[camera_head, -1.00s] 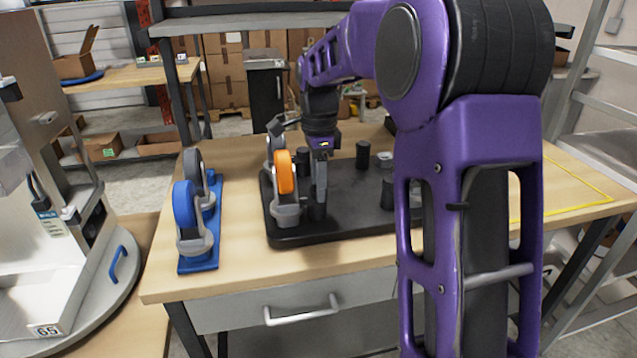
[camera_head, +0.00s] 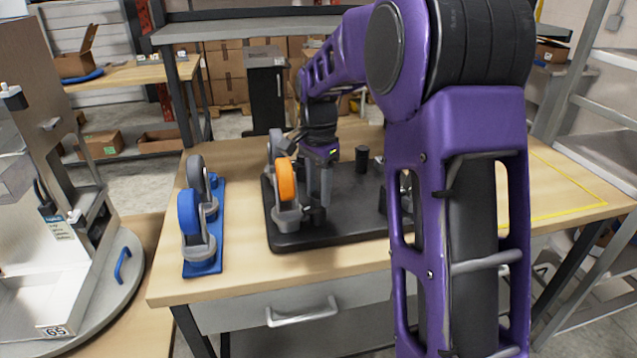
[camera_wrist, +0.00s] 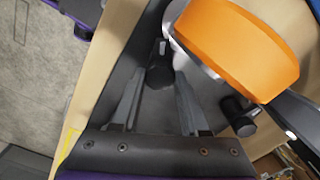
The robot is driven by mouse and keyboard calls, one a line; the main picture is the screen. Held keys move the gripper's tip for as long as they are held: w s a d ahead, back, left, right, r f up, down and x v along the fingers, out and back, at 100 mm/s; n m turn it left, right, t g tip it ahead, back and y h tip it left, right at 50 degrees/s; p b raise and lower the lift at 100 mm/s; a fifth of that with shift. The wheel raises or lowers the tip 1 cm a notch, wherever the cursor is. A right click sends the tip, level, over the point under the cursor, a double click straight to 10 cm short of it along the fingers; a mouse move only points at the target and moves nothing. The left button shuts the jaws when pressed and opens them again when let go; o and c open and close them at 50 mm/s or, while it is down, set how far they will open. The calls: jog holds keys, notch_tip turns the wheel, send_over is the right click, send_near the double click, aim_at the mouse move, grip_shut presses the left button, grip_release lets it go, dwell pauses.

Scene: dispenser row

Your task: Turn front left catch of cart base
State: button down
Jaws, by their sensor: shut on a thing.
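The cart base (camera_head: 345,225) is a black plate on the table, with an orange-wheeled caster (camera_head: 286,180) at its front left and a grey-wheeled caster (camera_head: 275,143) behind it. My gripper (camera_head: 318,198) points down at the front left catch (camera_head: 317,215), a small dark knob just right of the orange caster. In the wrist view, my gripper (camera_wrist: 160,92) has its fingers on both sides of the dark catch (camera_wrist: 160,72), shut on it. The orange wheel (camera_wrist: 238,45) is close beside it. The fingers partly hide the catch in the head view.
A blue plate (camera_head: 203,268) with a blue-wheeled and a grey-wheeled caster stands left of the cart base. Another dark knob (camera_head: 362,158) rises at the plate's back. My arm hides the plate's right part. A yellow outline (camera_head: 560,212) marks clear table at right.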

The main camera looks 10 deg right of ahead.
aim_at(318, 195)
jog(key=n+p, duration=0.2)
jog(key=n, duration=0.4)
jog(key=shift+r+p, duration=0.15)
jog(key=shift+p, duration=0.25)
jog(key=n+p, duration=0.1)
jog(key=n, duration=0.5)
jog(key=shift+p, duration=0.4)
jog(key=shift+c, duration=2.1)
grip_release()
notch_tip(318, 195, up, 17)
jog(key=shift+r, duration=0.15)
